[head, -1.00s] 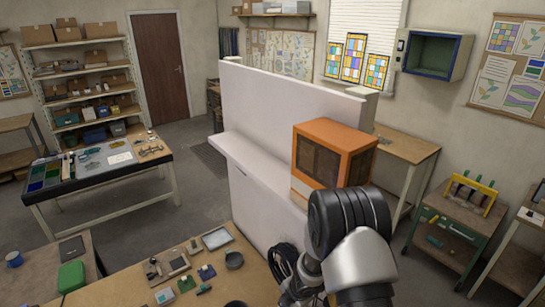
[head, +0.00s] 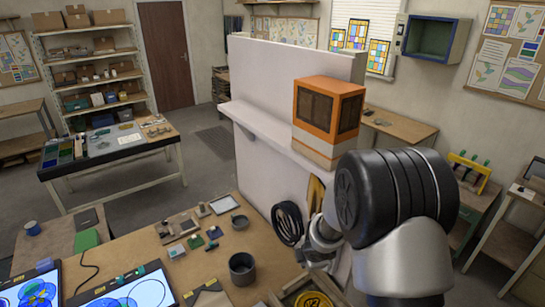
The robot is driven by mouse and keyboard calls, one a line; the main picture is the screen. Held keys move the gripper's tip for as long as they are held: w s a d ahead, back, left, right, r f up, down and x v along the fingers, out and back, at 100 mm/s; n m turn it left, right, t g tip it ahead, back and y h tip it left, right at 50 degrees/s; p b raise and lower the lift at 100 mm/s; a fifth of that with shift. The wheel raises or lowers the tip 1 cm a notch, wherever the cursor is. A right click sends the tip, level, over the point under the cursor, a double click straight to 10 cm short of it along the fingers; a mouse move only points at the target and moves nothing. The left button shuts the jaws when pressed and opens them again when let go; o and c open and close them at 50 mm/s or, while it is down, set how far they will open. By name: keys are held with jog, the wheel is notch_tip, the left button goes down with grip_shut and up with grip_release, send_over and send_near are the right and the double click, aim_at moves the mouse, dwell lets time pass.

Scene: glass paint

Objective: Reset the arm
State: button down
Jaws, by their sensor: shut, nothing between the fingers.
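My arm shows in the head view as a large dark ribbed joint (head: 395,200) with silver links, at the lower right. A smaller silver part of my arm (head: 325,238) shows to its left, above the right end of the near wooden bench (head: 200,262). My gripper's fingers cannot be made out; they are hidden or outside the frame. The arm covers part of the white partition wall and the floor behind it.
An orange box (head: 328,110) stands on the white partition's ledge (head: 262,125), close beyond my arm. A black cable coil (head: 288,223) hangs below. The bench holds a dark cup (head: 242,269), small tools and a lit screen (head: 130,292).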

jog(key=s+d+r+m+h+b, duration=0.2)
jog(key=s+d+r+m+b, duration=0.25)
jog(key=s+m+b, duration=0.2)
jog(key=s+d+r+m+h+b, duration=0.1)
jog(key=s+d+r+m+b, duration=0.35)
jog(key=s+m, duration=0.2)
jog(key=s+a+f+m+y+b, duration=0.1)
jog(key=s+a+f+m+b, duration=0.1)
jog(key=s, duration=0.5)
jog(key=s+a+f+m+y+b, duration=0.1)
jog(key=s+m+b, duration=0.1)
jog(key=s+b, duration=0.3)
jog(key=s+a+f+m+y+b, duration=0.1)
jog(key=s+a+f+m+b, duration=0.1)
jog(key=s, duration=0.6)
jog(key=shift+s+a+f+m+g+b, duration=0.4)
jog(key=shift+m+b, duration=0.2)
jog(key=shift+b, duration=0.1)
jog(key=c, duration=2.3)
grip_release()
jog(key=shift+w, duration=0.1)
